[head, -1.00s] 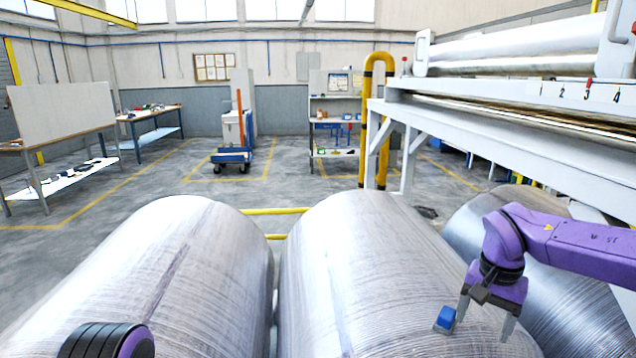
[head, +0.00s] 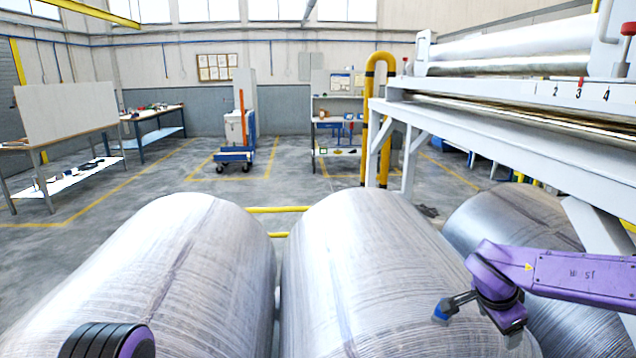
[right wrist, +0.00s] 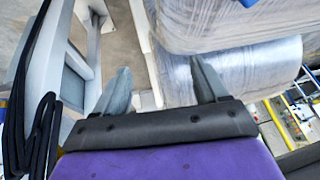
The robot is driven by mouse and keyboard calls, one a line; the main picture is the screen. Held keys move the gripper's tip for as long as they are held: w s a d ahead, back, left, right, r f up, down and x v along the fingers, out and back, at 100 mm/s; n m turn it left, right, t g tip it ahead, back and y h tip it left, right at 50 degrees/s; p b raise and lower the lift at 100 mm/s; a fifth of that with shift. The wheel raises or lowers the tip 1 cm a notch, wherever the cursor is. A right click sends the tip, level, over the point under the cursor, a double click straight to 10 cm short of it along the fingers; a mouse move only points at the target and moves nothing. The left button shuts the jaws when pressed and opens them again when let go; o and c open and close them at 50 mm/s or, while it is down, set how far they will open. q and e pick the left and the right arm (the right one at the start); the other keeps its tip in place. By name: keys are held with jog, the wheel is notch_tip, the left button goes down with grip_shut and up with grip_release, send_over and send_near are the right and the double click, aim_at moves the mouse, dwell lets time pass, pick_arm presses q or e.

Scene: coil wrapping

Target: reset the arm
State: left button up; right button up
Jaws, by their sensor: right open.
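My right arm (head: 560,272) comes in from the right in the head view, its purple wrist bent down over the right part of the middle wrapped coil (head: 365,260). In the right wrist view my right gripper (right wrist: 160,70) has its two grey fingers spread apart with nothing between them. A small blue piece (head: 440,314) shows at the left of this wrist; I cannot tell if it is part of the arm or a separate thing. Only a black and purple joint of my left arm shows at the bottom left; its gripper is out of view.
Another wrapped coil (head: 165,270) lies left of the middle one, and a third coil (head: 515,222) is partly behind my right arm. A large white roller machine (head: 490,105) stands at the right. A yellow hooped post (head: 371,110) rises beside it. Open floor lies behind the coils.

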jog(key=s+a+f+n+t, duration=0.1)
jog(key=s+f+t, duration=0.15)
jog(key=f, duration=0.45)
jog(key=s+a+f+n+t+h+b, duration=0.1)
jog(key=s+a+f, duration=0.15)
jog(key=f, duration=0.45)
jog(key=s+f+n+t, duration=0.1)
jog(key=s+f, duration=0.2)
jog(key=f, duration=0.4)
jog(key=s+f+n+g, duration=0.1)
jog(key=s+f+n, duration=0.1)
jog(key=s+f, duration=0.2)
jog(key=s+a+f+n+g+y+b, duration=0.1)
jog(key=s+f, duration=0.4)
jog(key=s, duration=0.6)
jog(key=s+a+f+n+g+y, duration=0.1)
jog(key=s+f+n, duration=0.2)
jog(key=s, duration=0.4)
jog(key=shift+s+a+f+b, duration=0.25)
jog(key=shift+f+b, duration=0.05)
jog(key=shift+f, duration=0.4)
jog(key=shift+g, duration=0.25)
